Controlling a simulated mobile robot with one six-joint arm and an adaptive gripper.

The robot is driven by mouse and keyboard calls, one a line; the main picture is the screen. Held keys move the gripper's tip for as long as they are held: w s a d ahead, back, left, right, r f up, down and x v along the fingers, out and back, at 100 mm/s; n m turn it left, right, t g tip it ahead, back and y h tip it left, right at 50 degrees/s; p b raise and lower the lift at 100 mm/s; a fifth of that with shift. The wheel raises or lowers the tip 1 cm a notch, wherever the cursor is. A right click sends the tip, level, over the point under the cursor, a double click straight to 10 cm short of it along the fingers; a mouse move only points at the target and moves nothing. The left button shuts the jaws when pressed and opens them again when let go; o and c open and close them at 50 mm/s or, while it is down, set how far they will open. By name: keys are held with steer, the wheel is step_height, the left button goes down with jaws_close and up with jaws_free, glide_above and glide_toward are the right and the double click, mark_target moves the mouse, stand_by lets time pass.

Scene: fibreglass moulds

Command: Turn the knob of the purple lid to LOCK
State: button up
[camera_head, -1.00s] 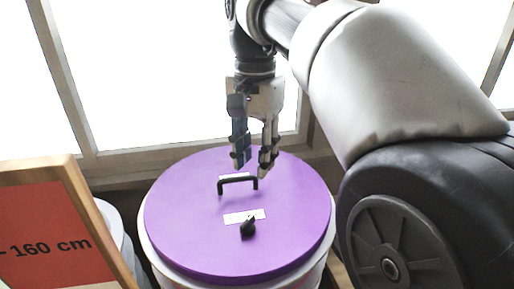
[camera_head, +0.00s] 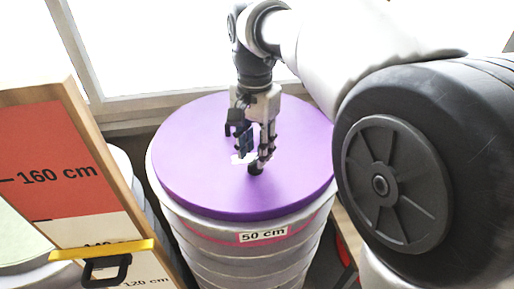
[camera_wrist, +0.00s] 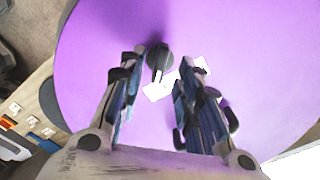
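The round purple lid (camera_head: 200,150) lies on top of a pale ribbed barrel (camera_head: 250,262). A small black knob (camera_head: 255,169) sits on the lid beside a white label (camera_head: 240,158); the label's writing cannot be read. In the wrist view the knob (camera_wrist: 158,60) has a light pointer mark towards the label (camera_wrist: 180,82).
A wood-framed height board (camera_head: 75,170) with centimetre marks stands at the left, with a yellow bar (camera_head: 100,250) across it. Another pale container (camera_head: 130,185) stands behind the board. Windows line the back.

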mark_target(255, 164)
steer(key=shift+f, duration=1.4)
steer(key=shift+c, duration=0.2)
jaws_close()
